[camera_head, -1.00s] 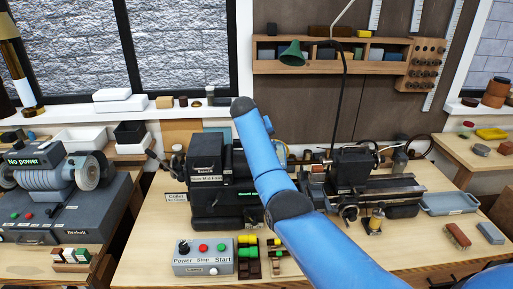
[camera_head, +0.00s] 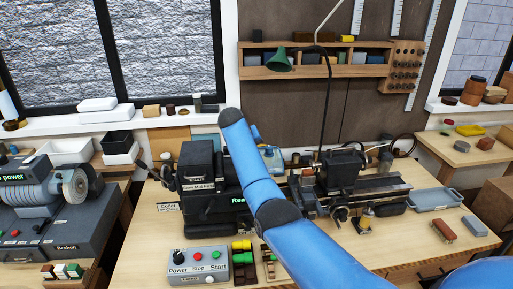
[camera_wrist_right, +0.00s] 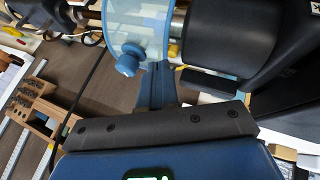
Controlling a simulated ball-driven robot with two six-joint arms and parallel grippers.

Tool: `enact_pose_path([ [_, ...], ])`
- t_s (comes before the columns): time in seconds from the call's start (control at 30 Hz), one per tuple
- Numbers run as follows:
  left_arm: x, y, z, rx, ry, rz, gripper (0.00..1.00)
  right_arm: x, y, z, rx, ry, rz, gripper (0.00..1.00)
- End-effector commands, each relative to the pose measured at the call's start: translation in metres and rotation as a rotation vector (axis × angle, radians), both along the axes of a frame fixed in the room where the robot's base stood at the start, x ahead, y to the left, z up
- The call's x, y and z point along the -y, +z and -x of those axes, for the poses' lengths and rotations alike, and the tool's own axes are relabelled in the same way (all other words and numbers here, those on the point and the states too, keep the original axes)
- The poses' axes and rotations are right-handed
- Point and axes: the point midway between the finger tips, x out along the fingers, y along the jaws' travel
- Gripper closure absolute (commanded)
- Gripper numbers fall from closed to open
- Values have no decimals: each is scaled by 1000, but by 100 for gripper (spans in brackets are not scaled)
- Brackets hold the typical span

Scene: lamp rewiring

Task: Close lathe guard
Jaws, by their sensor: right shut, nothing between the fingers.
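The lathe (camera_head: 210,195) stands on the wooden bench, with a dark headstock at the left and a tailstock at the right. Its guard is a translucent light-blue curved cover (camera_head: 272,158), mostly hidden behind my right arm in the head view. In the right wrist view the guard (camera_wrist_right: 138,27) curves beside the dark headstock, with a round blue knob (camera_wrist_right: 128,60) on its lower edge. My right gripper (camera_wrist_right: 157,72) is shut and empty, its fingertips just right of the knob, close to the guard's edge. Whether they touch is unclear. My left gripper is out of view.
A control box (camera_head: 198,266) with buttons stands at the bench front. A green lamp (camera_head: 279,60) hangs above the bench. A grey tray (camera_head: 436,200), a brush (camera_head: 443,230) and a grey block (camera_head: 474,226) lie at the right. A grinder (camera_head: 40,184) stands left.

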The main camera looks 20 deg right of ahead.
Motion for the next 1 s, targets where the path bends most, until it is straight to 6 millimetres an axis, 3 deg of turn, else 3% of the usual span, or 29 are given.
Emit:
enact_pose_path([
  [0.53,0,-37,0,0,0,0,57,-42,68,31,3,0,1,100],
  [0.83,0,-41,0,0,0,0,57,-49,82,37,3,-1,1,100],
  [1.0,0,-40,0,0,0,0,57,-48,90,23,72,26,17,100],
])
